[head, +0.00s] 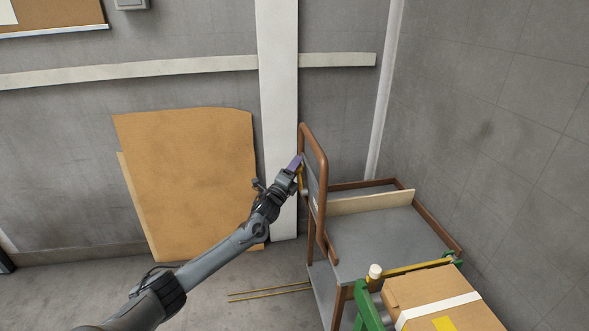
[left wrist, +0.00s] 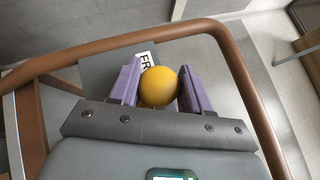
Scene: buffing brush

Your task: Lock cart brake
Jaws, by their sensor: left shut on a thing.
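The cart (head: 385,240) has a brown tubular frame and grey shelves and stands by the wall at the right of the head view. My left gripper (head: 297,162) is at the cart's upright end frame, on its left side. In the left wrist view its two purple fingers are shut on a yellow ball knob (left wrist: 159,87), with one finger on each side. Behind the knob is a dark grey panel (left wrist: 105,68) with a partly hidden white label. The brown end frame (left wrist: 240,60) arches around the fingers. In the head view the gripper hides most of the knob. My right gripper is not in view.
A green frame (head: 368,303) with a taped cardboard box (head: 440,295) stands in front of the cart at bottom right. Brown sheets (head: 190,180) lean on the wall at left. Thin yellow rods (head: 270,291) lie on the floor, which is otherwise mostly clear at left.

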